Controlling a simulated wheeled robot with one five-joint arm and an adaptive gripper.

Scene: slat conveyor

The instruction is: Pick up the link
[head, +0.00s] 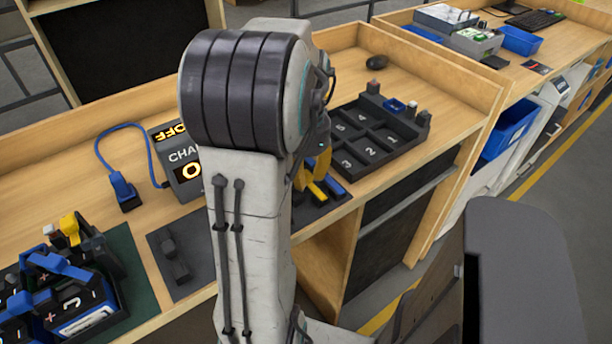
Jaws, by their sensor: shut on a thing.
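My gripper (312,174), with yellow fingers, shows just right of my arm, which hides part of it. It is low over a dark pad (337,200) at the bench's front edge, left of the numbered tray. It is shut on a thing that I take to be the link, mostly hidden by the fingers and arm. Blue and yellow pieces (318,193) show right under the fingers. I cannot tell which of them is held, or whether the held thing touches the pad.
A dark numbered tray (372,140) stands right of the gripper, with small pieces on its back rim. A display box (178,160) with a blue cable stands left of my arm. A grey plate (180,262) and a tray of blue parts (60,300) lie at lower left.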

